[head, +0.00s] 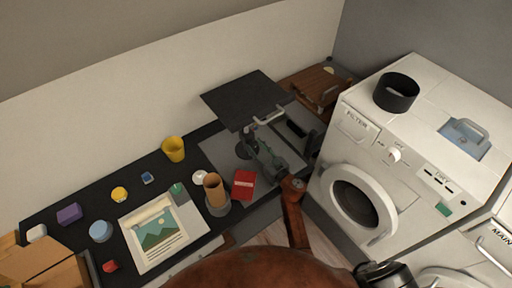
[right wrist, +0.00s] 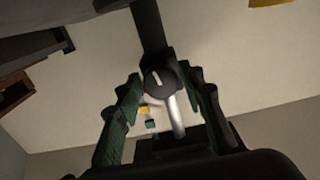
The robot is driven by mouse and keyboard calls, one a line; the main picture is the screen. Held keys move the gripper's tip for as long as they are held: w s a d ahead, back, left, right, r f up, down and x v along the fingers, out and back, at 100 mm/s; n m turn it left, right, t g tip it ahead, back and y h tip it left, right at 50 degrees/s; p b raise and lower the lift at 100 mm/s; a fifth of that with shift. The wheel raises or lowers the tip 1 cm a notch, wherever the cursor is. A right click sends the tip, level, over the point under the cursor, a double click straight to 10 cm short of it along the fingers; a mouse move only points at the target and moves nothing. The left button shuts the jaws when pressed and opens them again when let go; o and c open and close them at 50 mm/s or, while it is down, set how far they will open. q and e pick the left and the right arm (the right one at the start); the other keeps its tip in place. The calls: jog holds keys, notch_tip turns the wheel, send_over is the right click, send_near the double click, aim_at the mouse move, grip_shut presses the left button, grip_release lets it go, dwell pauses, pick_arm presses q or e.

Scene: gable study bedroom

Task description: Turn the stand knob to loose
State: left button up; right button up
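The stand shows in the head view as a dark flat panel (head: 245,98) with a pale handle on its near edge, above a grey mat. In the right wrist view, the dark post (right wrist: 149,25) leads down to a round dark stand knob (right wrist: 158,82) with a white pointer line, pointing roughly upward. My right gripper (right wrist: 163,84) is open, its green-grey fingers on either side of the knob, with visible gaps. In the head view, my right gripper (head: 258,152) is under the panel's near edge, and the knob cannot be made out.
The dark desk holds a yellow cup (head: 173,149), a brown cylinder (head: 213,188), a red box (head: 243,184), a picture sheet (head: 160,232) and small items.

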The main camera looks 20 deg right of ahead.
jog(key=c, duration=0.8)
pick_arm(q)
jog(key=shift+s, duration=0.5)
